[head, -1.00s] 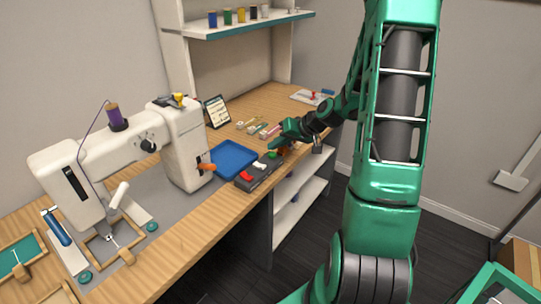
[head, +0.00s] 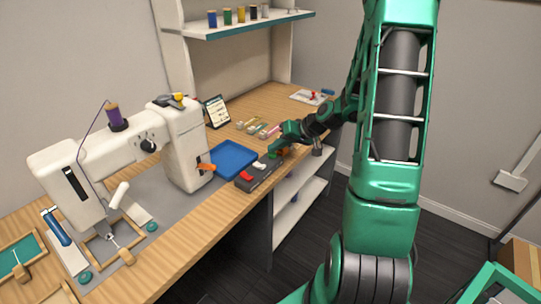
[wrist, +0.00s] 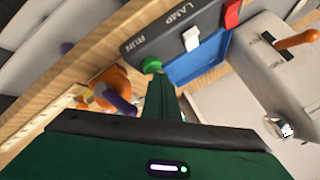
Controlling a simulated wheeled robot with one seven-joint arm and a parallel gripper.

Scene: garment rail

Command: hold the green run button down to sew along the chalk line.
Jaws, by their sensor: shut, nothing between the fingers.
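The green run button (wrist: 151,65) sits at the RUN end of a dark control box (head: 254,180). The box also carries a white lamp switch (wrist: 191,39) and a red switch (wrist: 232,13). My gripper (wrist: 161,82) is shut and empty, its tips right at the green button; whether they touch or press it I cannot tell. In the head view my gripper (head: 274,152) covers the button. The white sewing machine (head: 98,160) stands left, with a wooden frame (head: 112,246) under its needle. The chalk line is too small to make out.
A blue tray (head: 233,158) lies between box and machine. An orange lever (head: 206,167) sticks out from the machine. An orange object with a purple part (wrist: 112,88) is beside my fingers.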

